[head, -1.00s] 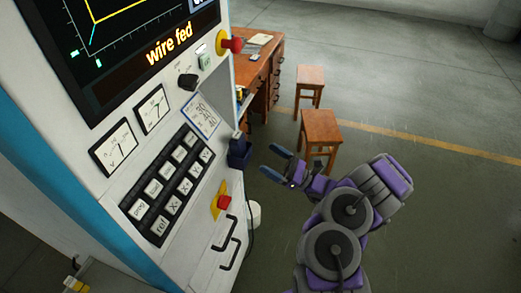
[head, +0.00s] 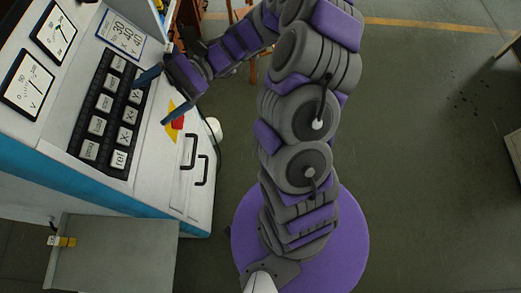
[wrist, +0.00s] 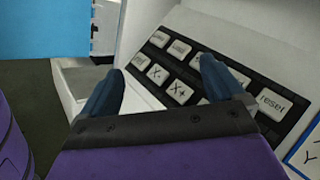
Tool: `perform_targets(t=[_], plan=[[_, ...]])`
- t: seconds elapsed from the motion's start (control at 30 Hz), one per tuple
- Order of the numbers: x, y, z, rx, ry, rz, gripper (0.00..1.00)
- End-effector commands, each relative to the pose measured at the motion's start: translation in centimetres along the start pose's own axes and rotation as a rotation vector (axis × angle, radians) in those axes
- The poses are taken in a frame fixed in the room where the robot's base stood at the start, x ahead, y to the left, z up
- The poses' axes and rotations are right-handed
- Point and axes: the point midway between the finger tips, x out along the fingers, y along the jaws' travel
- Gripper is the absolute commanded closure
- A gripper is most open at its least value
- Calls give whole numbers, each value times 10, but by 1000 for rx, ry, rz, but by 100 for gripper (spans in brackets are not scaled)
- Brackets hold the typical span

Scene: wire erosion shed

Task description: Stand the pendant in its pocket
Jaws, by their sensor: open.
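I cannot make out a loose pendant or its pocket in the current views. A black keypad (head: 108,113) with white keys is set in the sloping front of the white machine console (head: 185,85); it also shows in the wrist view (wrist: 243,85). My gripper (head: 157,98) is open, its two dark blue fingers apart with nothing between them. It is at the right edge of the keypad in the head view. In the wrist view the fingers (wrist: 160,68) overlap the keypad; whether they touch it is unclear.
A red stop button (head: 178,122) on a yellow plate is close to the lower finger. Black handles (head: 198,162) stick out below it. A grey shelf (head: 115,262) with a small yellow item (head: 62,241) is at lower left.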

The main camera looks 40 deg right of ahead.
Motion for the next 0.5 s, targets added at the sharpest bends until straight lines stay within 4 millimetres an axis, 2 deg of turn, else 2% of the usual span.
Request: perform_targets(t=[0.03, 0.1, 0.2, 0.33, 0.5], plan=[[14, 11, 11, -26, 27, 78, 5], [29, 28, 22, -58, 64, 179, 5], [44, 54, 35, -108, 126, 320, 5], [55, 89, 48, -173, 217, 499, 5], [52, 132, 61, -260, 347, 720, 5]])
